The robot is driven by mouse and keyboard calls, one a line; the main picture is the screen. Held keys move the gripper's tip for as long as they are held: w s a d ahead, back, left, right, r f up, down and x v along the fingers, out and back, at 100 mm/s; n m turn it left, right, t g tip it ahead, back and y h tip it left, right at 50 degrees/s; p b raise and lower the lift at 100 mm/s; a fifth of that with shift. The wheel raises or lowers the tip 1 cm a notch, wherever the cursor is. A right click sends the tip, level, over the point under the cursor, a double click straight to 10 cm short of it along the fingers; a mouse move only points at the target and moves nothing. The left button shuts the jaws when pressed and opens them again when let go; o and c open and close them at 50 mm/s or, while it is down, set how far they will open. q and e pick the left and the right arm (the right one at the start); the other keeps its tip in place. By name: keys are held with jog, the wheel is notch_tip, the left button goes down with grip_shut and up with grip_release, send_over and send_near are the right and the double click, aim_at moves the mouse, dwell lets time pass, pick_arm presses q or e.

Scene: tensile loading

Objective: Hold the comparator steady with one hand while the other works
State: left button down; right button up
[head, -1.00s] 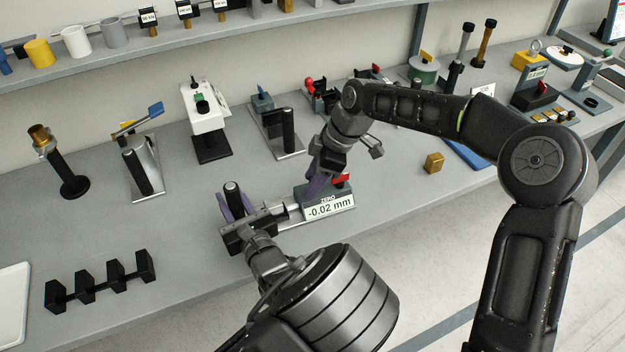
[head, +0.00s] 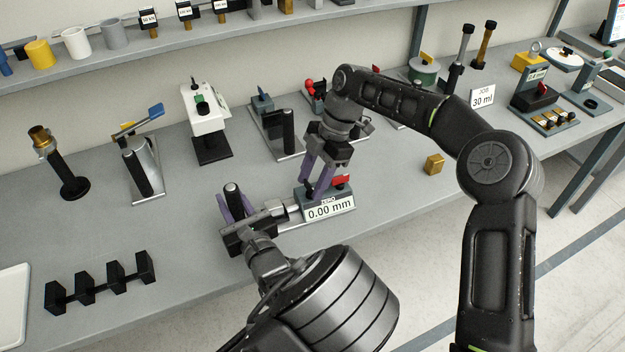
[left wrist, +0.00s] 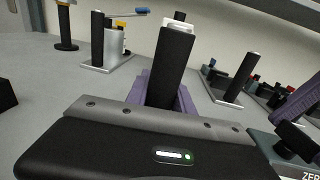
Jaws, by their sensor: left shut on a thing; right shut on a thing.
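The comparator (head: 331,207) lies near the table's front edge, with a green-grey body, a ZERO label, a red part (head: 341,181) and a display reading 0.00 mm. My left gripper (head: 234,204) is shut on its upright black post (head: 232,188). In the left wrist view the post (left wrist: 172,65) stands between the purple fingers. My right gripper (head: 318,184) points down with its purple fingertips at the top of the comparator body, beside the red part. It is shut on a part of the comparator that its fingers hide. The comparator's body also shows at the left wrist view's right edge (left wrist: 290,145).
Several black blocks on a bar (head: 100,283) lie at the front left. A small brass cube (head: 434,163) lies to the right. A white press-like device (head: 207,110) and other stands line the back. A JOB 30 ml sign (head: 482,97) stands behind my right arm.

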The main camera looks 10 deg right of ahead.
jog(key=o, duration=1.4)
jog(key=shift+c, duration=0.2)
